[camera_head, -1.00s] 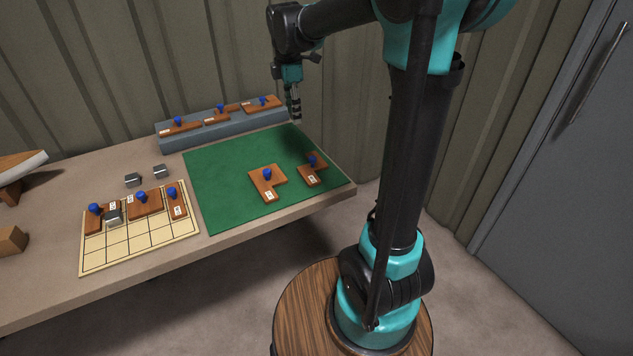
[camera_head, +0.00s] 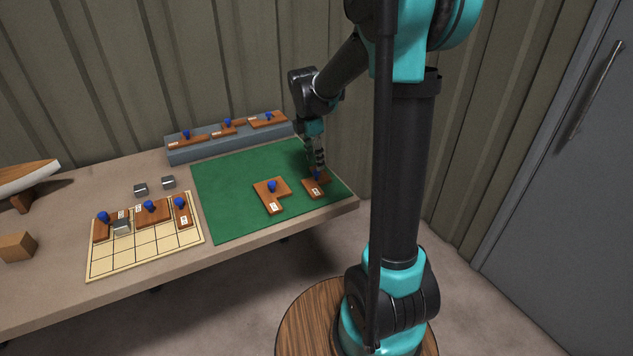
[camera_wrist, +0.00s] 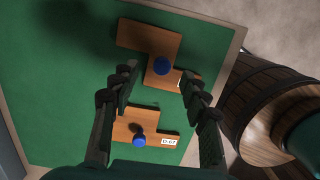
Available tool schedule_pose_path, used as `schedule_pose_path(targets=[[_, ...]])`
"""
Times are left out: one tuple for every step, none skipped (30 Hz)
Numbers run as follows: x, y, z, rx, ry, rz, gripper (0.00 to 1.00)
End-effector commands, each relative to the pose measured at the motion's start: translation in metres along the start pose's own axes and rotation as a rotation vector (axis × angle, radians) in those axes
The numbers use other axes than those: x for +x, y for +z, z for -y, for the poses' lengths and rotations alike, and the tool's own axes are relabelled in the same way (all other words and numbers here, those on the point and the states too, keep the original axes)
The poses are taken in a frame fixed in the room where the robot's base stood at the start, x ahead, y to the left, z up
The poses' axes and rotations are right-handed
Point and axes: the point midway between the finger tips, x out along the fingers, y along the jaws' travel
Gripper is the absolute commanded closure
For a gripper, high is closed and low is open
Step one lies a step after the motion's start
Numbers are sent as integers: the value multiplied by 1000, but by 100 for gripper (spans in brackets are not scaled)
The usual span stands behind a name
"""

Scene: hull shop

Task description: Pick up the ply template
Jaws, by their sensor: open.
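Several brown wooden templates with blue knobs are in view, and I cannot tell by name which is the ply template. A stepped template (camera_head: 314,190) lies on the green mat (camera_head: 225,205) at its right; it is also in the wrist view (camera_wrist: 140,36), its blue knob (camera_wrist: 163,66) between the fingertips. My gripper (camera_head: 317,168) is open just above this knob, pointing down. Whether the fingers touch the knob is unclear. A second template (camera_head: 271,199) lies to its left on the mat; it shows labelled at the bottom of the wrist view (camera_wrist: 128,122).
A grey raised rack (camera_head: 205,150) at the back holds several templates. A gridded board (camera_head: 140,255) at the left carries more templates and a metal block (camera_head: 122,227). Two metal blocks (camera_head: 168,182) lie behind it. A barrel (camera_wrist: 262,110) stands right of the table edge.

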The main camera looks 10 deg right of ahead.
Motion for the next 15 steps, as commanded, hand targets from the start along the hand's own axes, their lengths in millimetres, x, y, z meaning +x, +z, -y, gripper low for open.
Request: schedule_pose_path(targets=[[2, 0, 0, 0, 0, 0, 54], [3, 0, 0, 0, 0, 0, 54], [6, 0, 0, 0, 0, 0, 54], [8, 0, 0, 0, 0, 0, 54], [12, 0, 1, 0, 0, 0, 54], [17, -1, 1, 0, 0, 0, 54], [21, -1, 2, 0, 0, 0, 54], [26, -1, 3, 1, 0, 0, 54], [32, -2, 3, 1, 0, 0, 54], [36, -2, 4, 1, 0, 0, 54], [40, -2, 3, 1, 0, 0, 54], [44, -2, 4, 1, 1, 0, 54], [47, -2, 3, 0, 1, -1, 54], [50, -2, 3, 0, 1, -1, 54], [52, -2, 4, 0, 1, -1, 54]])
